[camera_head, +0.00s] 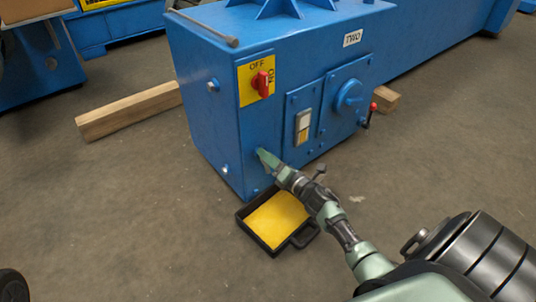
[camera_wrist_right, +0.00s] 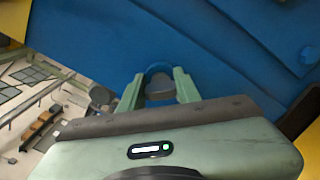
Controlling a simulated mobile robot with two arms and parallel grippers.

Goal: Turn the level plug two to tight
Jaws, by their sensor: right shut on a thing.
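The blue gearbox housing (camera_head: 205,130) stands in the middle of the head view, with a white label (camera_head: 352,38) that seems to read TWO. My right gripper (camera_head: 264,157) reaches its low front face, near the left corner. In the right wrist view a grey plug (camera_wrist_right: 160,89) sits between the two green fingers of the gripper (camera_wrist_right: 158,92), against a round blue boss (camera_wrist_right: 157,70). The fingers are shut on the plug. In the head view the gripper hides the plug. How tight the plug sits cannot be seen. My left gripper is out of view.
A black tray (camera_head: 246,228) with yellow inside lies on the floor just below my right gripper. A red switch (camera_head: 262,84), a sight glass (camera_head: 303,121) and a red-knobbed lever (camera_head: 369,115) are on the housing. A timber (camera_head: 130,112) juts out at left.

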